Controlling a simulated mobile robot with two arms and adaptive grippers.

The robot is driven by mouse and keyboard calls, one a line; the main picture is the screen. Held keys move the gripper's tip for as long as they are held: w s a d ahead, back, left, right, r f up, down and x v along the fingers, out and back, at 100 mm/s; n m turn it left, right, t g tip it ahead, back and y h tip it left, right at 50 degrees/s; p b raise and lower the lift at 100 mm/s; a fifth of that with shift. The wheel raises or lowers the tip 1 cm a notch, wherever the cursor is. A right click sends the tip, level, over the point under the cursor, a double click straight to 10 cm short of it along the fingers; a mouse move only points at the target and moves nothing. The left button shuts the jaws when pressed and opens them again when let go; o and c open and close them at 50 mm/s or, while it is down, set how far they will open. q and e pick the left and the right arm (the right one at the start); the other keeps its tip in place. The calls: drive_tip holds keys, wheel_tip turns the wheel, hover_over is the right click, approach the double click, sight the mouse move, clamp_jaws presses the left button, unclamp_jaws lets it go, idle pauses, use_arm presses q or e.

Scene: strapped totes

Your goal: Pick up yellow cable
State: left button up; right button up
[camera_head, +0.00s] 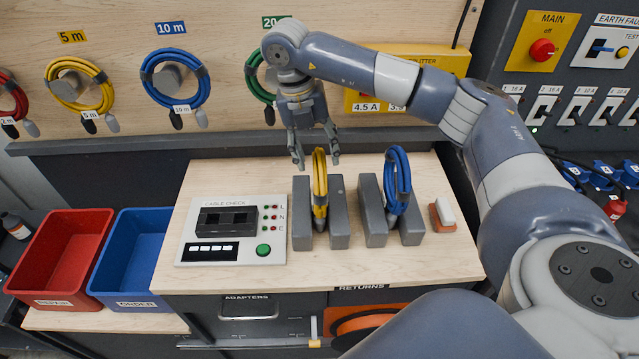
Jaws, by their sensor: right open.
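A coiled yellow cable (319,181) stands upright between two grey blocks (339,215) on the wooden bench. Another coiled yellow cable (105,94) hangs on the wall peg under the "5 m" label. My right gripper (318,163) points down at the upright coil, open, with its fingers spread around the coil's top. I cannot tell whether the fingers touch it. My left gripper is not in view.
A blue coil (397,186) stands between similar blocks to the right. A cable check panel (190,255) lies on the left of the bench (330,280). Red (40,262) and blue (122,262) bins stand at left. The bench front is clear.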

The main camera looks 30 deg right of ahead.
sight(318, 159)
drive_tip(key=f, duration=0.1)
drive_tip(key=f+p, duration=0.1)
drive_tip(key=f, duration=0.1)
drive_tip(key=shift+d, duration=0.35)
drive_tip(key=shift+d+f, duration=0.1)
drive_tip(key=shift+f, duration=0.3)
drive_tip(key=shift+c, duration=0.7)
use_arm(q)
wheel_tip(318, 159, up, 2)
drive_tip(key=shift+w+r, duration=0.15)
use_arm(e)
clamp_jaws()
drive_tip(key=shift+r, duration=0.1)
